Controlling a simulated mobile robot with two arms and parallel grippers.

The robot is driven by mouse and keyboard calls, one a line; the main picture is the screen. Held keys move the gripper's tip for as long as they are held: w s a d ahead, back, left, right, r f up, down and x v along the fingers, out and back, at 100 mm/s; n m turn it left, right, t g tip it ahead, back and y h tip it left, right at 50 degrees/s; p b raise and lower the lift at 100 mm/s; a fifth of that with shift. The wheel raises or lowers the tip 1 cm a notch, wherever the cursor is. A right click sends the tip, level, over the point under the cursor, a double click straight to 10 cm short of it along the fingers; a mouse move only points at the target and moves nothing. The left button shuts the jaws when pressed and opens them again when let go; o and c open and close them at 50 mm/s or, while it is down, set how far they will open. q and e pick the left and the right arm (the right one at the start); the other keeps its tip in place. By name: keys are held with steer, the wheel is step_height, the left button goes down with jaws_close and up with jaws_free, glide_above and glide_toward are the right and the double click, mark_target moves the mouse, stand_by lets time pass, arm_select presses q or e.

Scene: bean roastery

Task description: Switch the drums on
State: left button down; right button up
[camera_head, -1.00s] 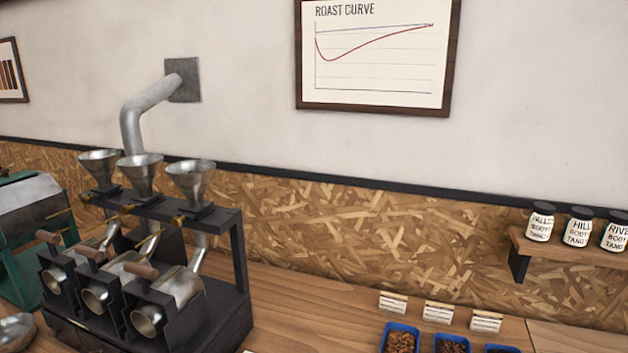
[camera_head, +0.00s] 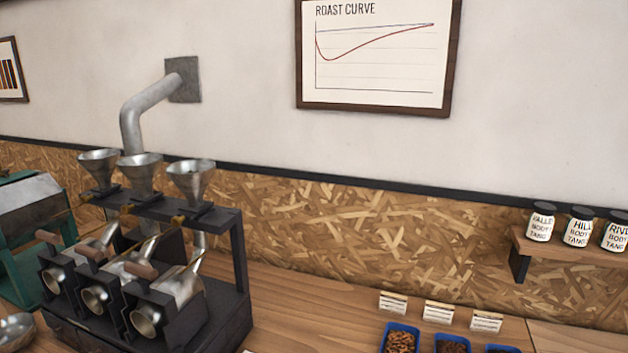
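A black sample roaster (camera_head: 236,262) stands on the wooden counter at the left. It carries three small metal drums side by side: a left drum (camera_head: 57,279), a middle drum (camera_head: 98,298) and a right drum (camera_head: 150,318). The lower front of the roaster is cut off by the picture edge, and I cannot make out any switches. Neither of my grippers shows.
Blue trays of beans (camera_head: 402,331) lie at the bottom right, with small cards (camera_head: 393,303) behind them. Labelled jars (camera_head: 541,224) stand on a wall shelf (camera_head: 560,249). A green machine (camera_head: 32,235) is at the far left.

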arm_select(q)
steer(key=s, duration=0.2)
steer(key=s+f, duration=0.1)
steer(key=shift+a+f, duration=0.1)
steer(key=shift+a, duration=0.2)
